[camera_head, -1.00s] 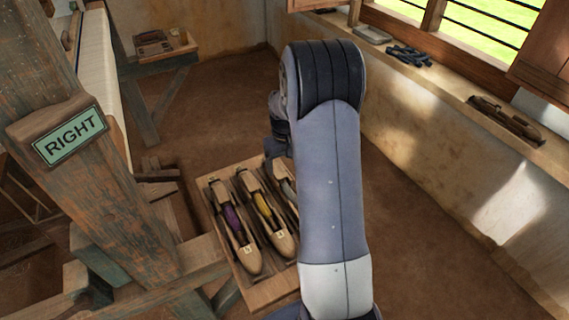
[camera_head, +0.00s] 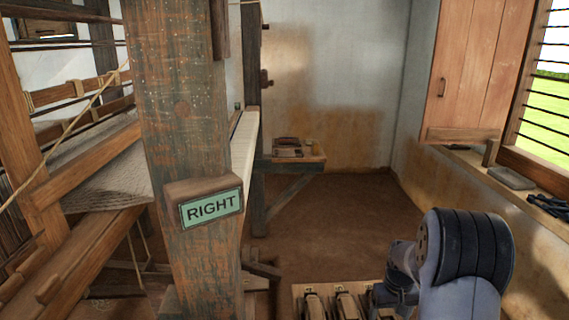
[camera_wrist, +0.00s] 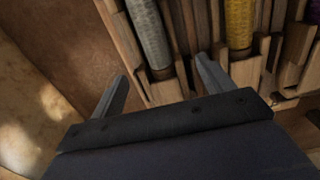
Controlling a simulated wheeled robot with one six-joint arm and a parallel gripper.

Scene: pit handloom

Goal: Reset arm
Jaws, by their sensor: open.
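My gripper (camera_wrist: 162,70) is open in the wrist view, its two fingers spread apart with nothing held between them. Beyond the fingers is a wooden shuttle with a grey-white bobbin (camera_wrist: 149,32). A yellow bobbin (camera_wrist: 239,22) lies to its right, and a bit of purple bobbin shows at the top right edge. The picture does not settle the gap between fingers and shuttles. In the head view my arm is at the lower right, beside the shuttle tray (camera_head: 299,291); the bottom edge cuts the tray off, and my fingertips cannot be made out.
A loom post with a green RIGHT sign (camera_head: 211,208) stands at left centre, with loom beams behind it. A small side table (camera_head: 315,159) stands at the back. A window ledge (camera_head: 478,170) and a wooden shutter (camera_head: 466,70) line the right. The floor between is clear.

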